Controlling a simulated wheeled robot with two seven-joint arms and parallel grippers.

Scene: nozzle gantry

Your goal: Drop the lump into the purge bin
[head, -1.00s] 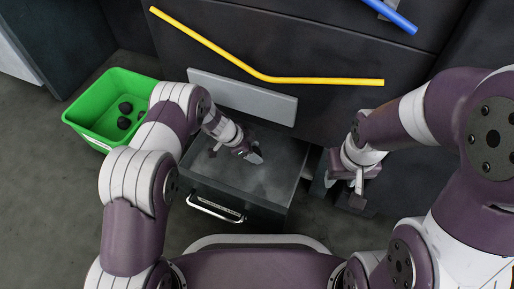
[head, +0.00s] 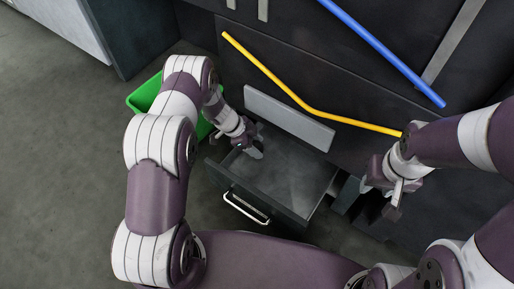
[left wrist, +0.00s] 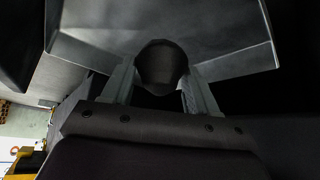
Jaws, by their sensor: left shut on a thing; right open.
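My left gripper (head: 252,148) is shut on a dark, roundish lump (left wrist: 161,64), which shows between the two fingers in the left wrist view. In the head view this gripper is over the open grey drawer (head: 290,180), near its left side, and I cannot make out the lump there. My right gripper (head: 392,200) is open and empty, right of the drawer.
The drawer has a silver handle (head: 246,208) on its front. A light grey panel (head: 288,118) stands along its back. A yellow bent bar (head: 300,98) and a blue bar (head: 385,52) run across the dark machine front. The floor at left is clear.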

